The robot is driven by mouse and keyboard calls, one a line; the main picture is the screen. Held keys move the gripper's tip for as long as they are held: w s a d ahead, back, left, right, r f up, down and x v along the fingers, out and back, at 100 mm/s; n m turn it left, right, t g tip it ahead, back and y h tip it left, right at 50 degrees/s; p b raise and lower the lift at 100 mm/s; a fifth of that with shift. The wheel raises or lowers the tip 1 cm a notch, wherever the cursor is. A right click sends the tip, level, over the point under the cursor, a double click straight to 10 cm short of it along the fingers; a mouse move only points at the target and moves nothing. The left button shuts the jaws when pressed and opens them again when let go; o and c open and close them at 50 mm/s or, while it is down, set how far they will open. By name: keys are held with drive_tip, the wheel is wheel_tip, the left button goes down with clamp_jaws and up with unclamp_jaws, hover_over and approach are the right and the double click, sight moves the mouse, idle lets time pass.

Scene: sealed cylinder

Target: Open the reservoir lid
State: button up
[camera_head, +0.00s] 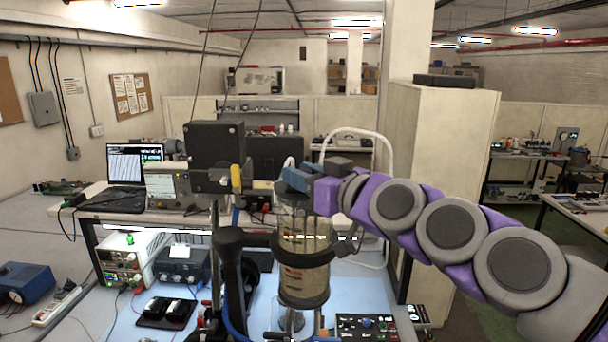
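The reservoir is a clear, upright cylinder (302,284) with a dark band around its middle, in the centre of the head view. Its top is largely hidden behind my gripper (297,183), so the lid cannot be made out clearly. My arm reaches in from the right, and the gripper's blue and dark parts are right at the top of the cylinder. I cannot tell whether the fingers touch the lid, or whether they are open or shut.
A stand with a black box (216,143) and a dark upright handle (231,262) are close left of the cylinder. A control panel (366,326) lies at its lower right. A laptop (134,165) and power supplies (124,260) are left.

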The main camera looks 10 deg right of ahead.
clamp_jaws()
drive_tip(key=shift+r+p, duration=0.2)
drive_tip(key=shift+p, duration=0.1)
drive_tip(key=shift+w+d+r+m+g+h+p, duration=0.15)
drive_tip(key=shift+w+r+m+g+h+p, duration=0.2)
drive_tip(key=shift+m+g+p, duration=0.5)
drive_tip(key=m+g+p, duration=0.1)
drive_tip(key=p, duration=0.1)
drive_tip(key=w+r+m+g+p, duration=0.1)
drive_tip(key=g+p, duration=0.1)
drive_tip(key=shift+w+d, duration=0.15)
drive_tip(key=shift+d, duration=0.1)
drive_tip(key=w+m+g+p, duration=0.1)
drive_tip(key=m+g+p, duration=0.1)
drive_tip(key=g+p, duration=0.1)
drive_tip(key=shift+w+d+r+m, duration=0.1)
drive_tip(key=shift+w+d+m, duration=0.15)
drive_tip(key=shift+w, duration=0.1)
drive_tip(key=shift+w+d+f+m+g+p, duration=0.15)
drive_tip(key=shift+w+m+g, duration=0.15)
drive_tip(key=shift+g, duration=0.3)
drive_tip(key=shift+w+a+f+m+g+p, duration=0.15)
drive_tip(key=shift+m+g, duration=0.15)
drive_tip(key=shift+g, duration=0.25)
drive_tip(key=shift+w+d+m+g+p, duration=0.15)
drive_tip(key=shift+w+m+g, duration=0.15)
drive_tip(key=shift+g, duration=0.3)
